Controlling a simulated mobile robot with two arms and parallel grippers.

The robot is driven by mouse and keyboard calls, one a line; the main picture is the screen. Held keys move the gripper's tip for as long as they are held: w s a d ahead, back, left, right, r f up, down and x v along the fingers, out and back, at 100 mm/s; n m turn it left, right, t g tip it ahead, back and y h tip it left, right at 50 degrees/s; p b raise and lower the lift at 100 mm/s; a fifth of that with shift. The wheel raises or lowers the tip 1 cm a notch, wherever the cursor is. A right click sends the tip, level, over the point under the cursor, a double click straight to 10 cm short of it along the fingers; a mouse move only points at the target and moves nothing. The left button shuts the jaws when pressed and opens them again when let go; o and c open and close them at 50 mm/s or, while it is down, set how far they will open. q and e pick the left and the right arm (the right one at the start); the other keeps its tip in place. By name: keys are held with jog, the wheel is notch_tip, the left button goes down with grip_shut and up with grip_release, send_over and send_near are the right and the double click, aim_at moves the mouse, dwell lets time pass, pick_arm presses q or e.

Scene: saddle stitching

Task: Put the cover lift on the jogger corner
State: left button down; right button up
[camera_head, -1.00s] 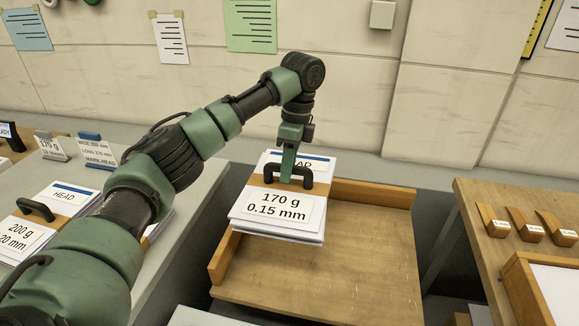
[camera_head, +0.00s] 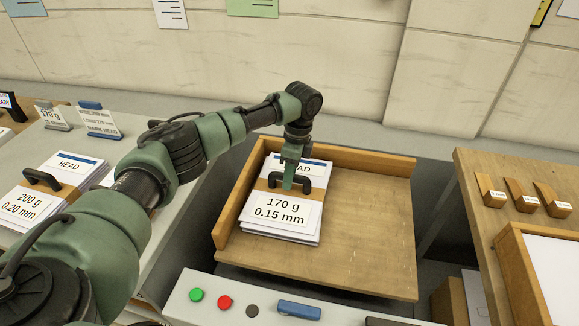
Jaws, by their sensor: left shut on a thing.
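The cover lift (camera_head: 283,226) is a stack of white sheets with a brown band, a black handle and a label reading 170 g, 0.15 mm. Its blue-striped HEAD end points away from me. My left gripper (camera_head: 290,184) is shut on its black handle from above. The stack is at the left back part of the wooden jogger (camera_head: 372,222), close beside the left fence and the back fence. I cannot tell whether it touches the tray or the fences. My right gripper is not in view.
Another banded stack (camera_head: 30,206), labelled 200 g, 0.20 mm, lies on the grey table at left. A control panel (camera_head: 240,300) with green and red buttons stands before the jogger. Wooden wedges (camera_head: 522,197) lie on the right table. The jogger's right part is bare.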

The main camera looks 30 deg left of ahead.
aim_at(295, 186)
pick_arm(q)
jog(key=shift+w, duration=0.1)
jog(key=c, duration=1.4)
grip_release()
jog(key=shift+f, duration=0.15)
jog(key=shift+c, duration=0.2)
jog(key=shift+o, duration=0.9)
jog(key=shift+s+d, duration=0.1)
jog(key=shift+s, duration=0.1)
notch_tip(295, 186, up, 12)
jog(key=w+b, duration=0.2)
jog(key=b, duration=0.1)
jog(key=shift+d, duration=0.35)
